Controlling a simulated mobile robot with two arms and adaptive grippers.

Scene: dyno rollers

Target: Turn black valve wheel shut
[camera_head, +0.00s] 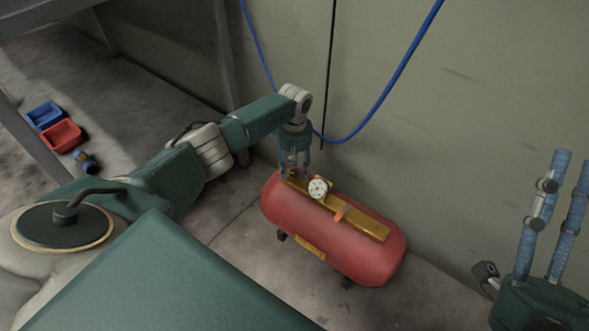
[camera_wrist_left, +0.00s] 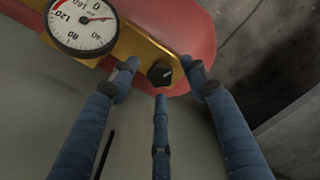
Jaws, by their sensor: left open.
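The black valve wheel (camera_wrist_left: 160,74) is a small knob on the end of a brass-coloured plate (camera_wrist_left: 140,45) in the left wrist view. My left gripper (camera_wrist_left: 161,78) is open, with its blue fingers spread around the wheel; I cannot tell whether any finger touches it. In the head view my left gripper (camera_head: 296,172) points down at the left end of the red tank (camera_head: 335,247), and the wheel is hidden behind its fingers. My right gripper (camera_head: 558,190) is at the right edge, fingers up, apart and empty.
A white dial gauge (camera_head: 318,188) stands on the plate close to the left gripper. An orange lever (camera_head: 341,212) is farther right. A blue hose (camera_head: 385,95) hangs by the wall behind. Blue (camera_head: 45,115) and red (camera_head: 62,136) bins are at far left.

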